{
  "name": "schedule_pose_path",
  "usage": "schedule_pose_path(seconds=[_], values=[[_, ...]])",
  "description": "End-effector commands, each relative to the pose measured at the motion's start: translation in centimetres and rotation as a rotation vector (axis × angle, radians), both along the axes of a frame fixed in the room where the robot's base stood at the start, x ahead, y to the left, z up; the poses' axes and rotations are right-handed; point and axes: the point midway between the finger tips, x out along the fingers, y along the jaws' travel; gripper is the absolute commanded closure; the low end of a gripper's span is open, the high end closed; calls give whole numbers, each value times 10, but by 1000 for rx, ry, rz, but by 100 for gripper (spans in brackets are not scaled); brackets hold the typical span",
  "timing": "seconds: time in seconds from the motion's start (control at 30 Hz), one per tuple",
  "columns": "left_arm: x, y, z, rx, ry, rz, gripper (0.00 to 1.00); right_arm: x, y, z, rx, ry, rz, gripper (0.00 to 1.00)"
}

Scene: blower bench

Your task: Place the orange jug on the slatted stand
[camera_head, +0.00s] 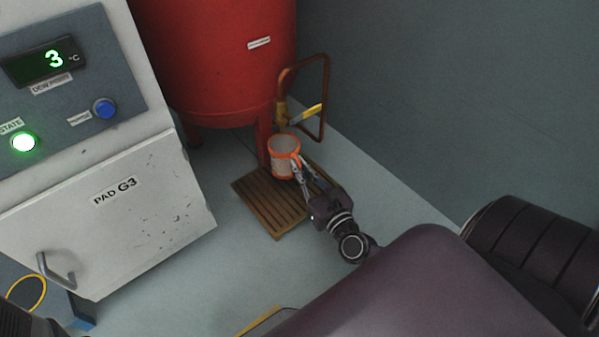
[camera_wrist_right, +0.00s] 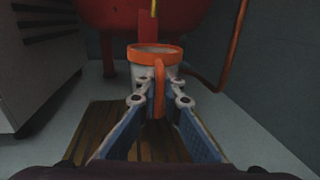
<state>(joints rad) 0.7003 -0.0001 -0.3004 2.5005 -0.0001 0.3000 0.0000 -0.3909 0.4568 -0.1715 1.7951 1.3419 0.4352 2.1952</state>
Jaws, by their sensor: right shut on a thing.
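The orange jug (camera_head: 284,157) has a pale body with an orange rim, base and handle. It is upright at the back edge of the slatted stand (camera_head: 262,207), a low brown wooden platform on the floor. My right gripper (camera_head: 298,172) is shut on the jug's handle. In the right wrist view, the jug (camera_wrist_right: 155,54) stands straight ahead, with its handle between the fingers (camera_wrist_right: 160,92). The slatted stand (camera_wrist_right: 98,125) shows below. The fingers hide the jug's base there, so I cannot tell if it touches the slats. My left gripper is not in view.
A red tank (camera_head: 215,60) on legs stands behind the stand, with a yellow-handled valve (camera_head: 305,114) and bent copper pipe (camera_head: 327,85) close above the jug. A grey cabinet (camera_head: 110,210) is at left, a wall (camera_head: 460,100) at right.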

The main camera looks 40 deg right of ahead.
Motion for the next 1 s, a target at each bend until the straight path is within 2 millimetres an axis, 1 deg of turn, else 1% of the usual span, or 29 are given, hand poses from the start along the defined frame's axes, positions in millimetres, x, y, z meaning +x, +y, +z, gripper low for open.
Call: schedule_pose_path(seconds=[0.2, 0.3, 0.57, 0.67, 0.7, 0.83, 0.87, 1.0], values=[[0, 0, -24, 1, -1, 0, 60, 0, 0, -26, 0, -2, 0, 100], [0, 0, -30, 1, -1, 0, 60, 0, 0, -34, -1, -2, 0, 100], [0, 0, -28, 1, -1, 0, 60, 0, 0, -33, -1, -2, 0, 100], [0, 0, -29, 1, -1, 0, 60, 0, 0, -35, -1, -1, 0, 100], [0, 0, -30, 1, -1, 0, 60, 0, 0, -37, -1, 0, 0, 92], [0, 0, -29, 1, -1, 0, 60, 0, 0, -36, -1, 0, 0, 78], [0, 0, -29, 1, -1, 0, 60, 0, 0, -36, 0, 0, 0, 76], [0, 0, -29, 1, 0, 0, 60, 0, 0, -36, 0, 0, 0, 76]])
